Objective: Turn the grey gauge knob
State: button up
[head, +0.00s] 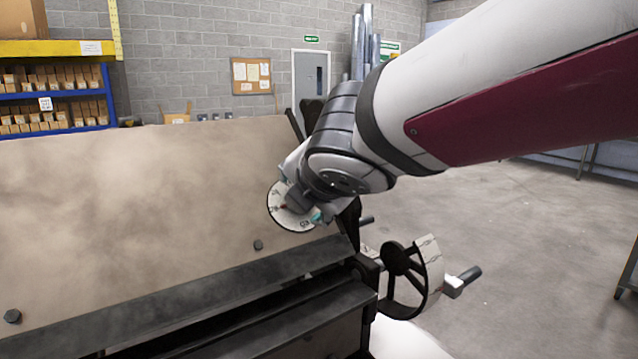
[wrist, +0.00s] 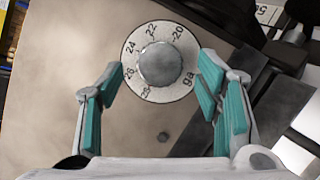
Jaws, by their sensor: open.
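The grey gauge knob (wrist: 160,64) shows in the wrist view as a round grey cap at the centre of a white numbered dial (wrist: 136,40). The dial sits on the beige machine panel (head: 130,200); in the head view the dial (head: 281,214) is partly covered by my gripper (head: 305,208), and I cannot make out the knob clearly there. In the wrist view my gripper (wrist: 158,92) is open, its teal-padded fingers spread to the left and right of the dial. The knob stands between the fingers' lines, with a gap on both sides.
A handwheel with a crank handle (head: 462,282) stands right of the panel. A dark bar (head: 240,285) runs along the panel's lower edge, and bolts (head: 258,245) stick out of the panel. Shelves with boxes (head: 55,100) are at the back left.

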jog(key=v, duration=0.9)
jog(key=shift+s+r, duration=0.15)
jog(key=shift+s, duration=0.15)
jog(key=s+d+f+m+g+h, duration=0.1)
jog(key=s+d+f+m, duration=0.15)
jog(key=d+m, duration=0.25)
jog(key=s+d+f+m+g+h+p, duration=0.1)
jog(key=s+d+f+m+h, duration=0.15)
jog(key=d+m, duration=0.25)
jog(key=s+d+f+m+g+h, duration=0.1)
jog(key=s+d+f+m, duration=0.15)
jog(key=d+m, duration=0.25)
jog(key=s+d+f+m+g, duration=0.2)
jog(key=s+f+m, duration=0.1)
jog(key=s+m, duration=0.2)
jog(key=s+d+f+m+g+y+p, duration=0.1)
jog(key=s+f+m, duration=0.3)
jog(key=m, duration=0.4)
jog(key=shift+s+d+m+g, duration=0.4)
jog(key=shift+s+d+g, duration=0.3)
jog(key=shift+s, duration=0.15)
